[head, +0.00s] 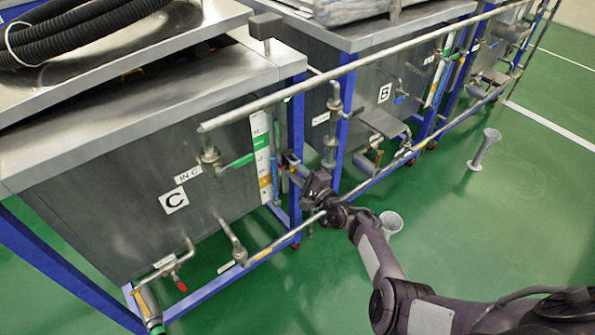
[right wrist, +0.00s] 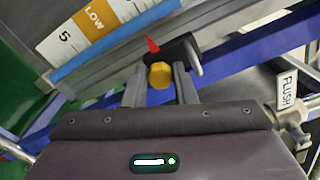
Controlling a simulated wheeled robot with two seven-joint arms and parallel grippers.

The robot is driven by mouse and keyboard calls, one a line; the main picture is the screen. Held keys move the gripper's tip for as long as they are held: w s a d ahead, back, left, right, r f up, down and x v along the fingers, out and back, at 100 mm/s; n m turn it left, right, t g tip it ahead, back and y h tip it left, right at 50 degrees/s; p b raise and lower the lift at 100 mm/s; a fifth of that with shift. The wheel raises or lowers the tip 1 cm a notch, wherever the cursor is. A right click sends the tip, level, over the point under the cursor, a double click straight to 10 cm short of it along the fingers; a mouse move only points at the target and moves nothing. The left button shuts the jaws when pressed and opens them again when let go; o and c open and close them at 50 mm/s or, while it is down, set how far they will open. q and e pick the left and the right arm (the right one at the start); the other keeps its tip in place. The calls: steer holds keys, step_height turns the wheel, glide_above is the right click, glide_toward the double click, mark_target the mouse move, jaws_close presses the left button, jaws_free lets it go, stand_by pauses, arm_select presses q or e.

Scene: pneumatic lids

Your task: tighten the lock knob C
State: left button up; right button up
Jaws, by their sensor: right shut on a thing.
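The tank marked C (head: 110,215) stands at the left of the head view, with a level scale (head: 262,150) on its right side. My right gripper (head: 291,163) reaches to the blue frame post beside that scale. In the right wrist view my right gripper (right wrist: 160,82) has its two fingers on either side of the yellow lock knob (right wrist: 159,74) and is shut on it. The knob sits at a dark bracket with a red pointer (right wrist: 152,45), beside the scale (right wrist: 90,30). The gripper hides most of the knob in the head view. My left gripper is not in view.
A long horizontal pipe (head: 370,65) runs above my right gripper, and a lower pipe (head: 395,165) passes by my wrist. Tank B (head: 370,105) stands beyond. A FLUSH tag (right wrist: 287,90) and valve are at the right in the wrist view.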

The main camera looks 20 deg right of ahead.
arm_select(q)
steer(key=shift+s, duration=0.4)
arm_select(e)
steer(key=shift+m, duration=0.6)
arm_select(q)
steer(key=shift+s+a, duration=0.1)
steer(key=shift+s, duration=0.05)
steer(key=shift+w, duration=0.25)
